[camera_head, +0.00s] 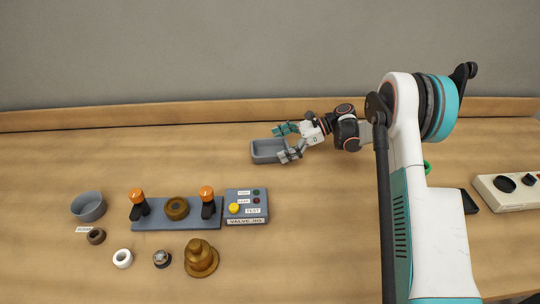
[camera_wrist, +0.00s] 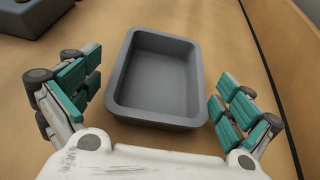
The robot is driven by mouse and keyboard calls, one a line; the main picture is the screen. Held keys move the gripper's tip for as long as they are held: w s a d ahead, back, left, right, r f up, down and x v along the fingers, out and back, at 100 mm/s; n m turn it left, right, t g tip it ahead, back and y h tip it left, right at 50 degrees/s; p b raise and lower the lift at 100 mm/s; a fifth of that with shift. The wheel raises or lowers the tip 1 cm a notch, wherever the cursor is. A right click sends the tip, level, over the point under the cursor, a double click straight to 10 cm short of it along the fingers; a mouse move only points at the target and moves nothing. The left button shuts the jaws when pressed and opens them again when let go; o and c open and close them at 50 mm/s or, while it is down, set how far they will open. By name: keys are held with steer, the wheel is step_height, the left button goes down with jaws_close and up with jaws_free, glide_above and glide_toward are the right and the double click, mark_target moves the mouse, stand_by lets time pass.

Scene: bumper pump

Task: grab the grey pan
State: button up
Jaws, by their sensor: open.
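The grey pan (camera_head: 267,151) is a shallow rectangular tray with rounded corners, sitting on the wooden table towards the back, near the middle. In the wrist view the pan (camera_wrist: 160,80) looks empty and lies between and ahead of my fingers. My gripper (camera_head: 286,143) is at the pan's right end, its teal-padded fingers spread apart. In the wrist view my gripper (camera_wrist: 155,95) is open, one finger to each side of the pan, with gaps showing between the pads and the pan walls. I cannot tell the exact height of the fingertips.
A grey base plate (camera_head: 178,225) with orange-topped clamps and a control box (camera_head: 246,205) stand left of centre. A round grey bowl (camera_head: 88,206), several small rings and a brass part (camera_head: 201,257) lie nearby. A low wooden ledge (camera_head: 150,114) runs behind. The table's centre front is clear.

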mark_target(270, 148)
steer(key=b+x, duration=0.1)
steer(key=x, duration=0.2)
steer(key=shift+a+f, duration=0.1)
steer(key=shift+a, duration=0.1)
steer(key=c, duration=1.2)
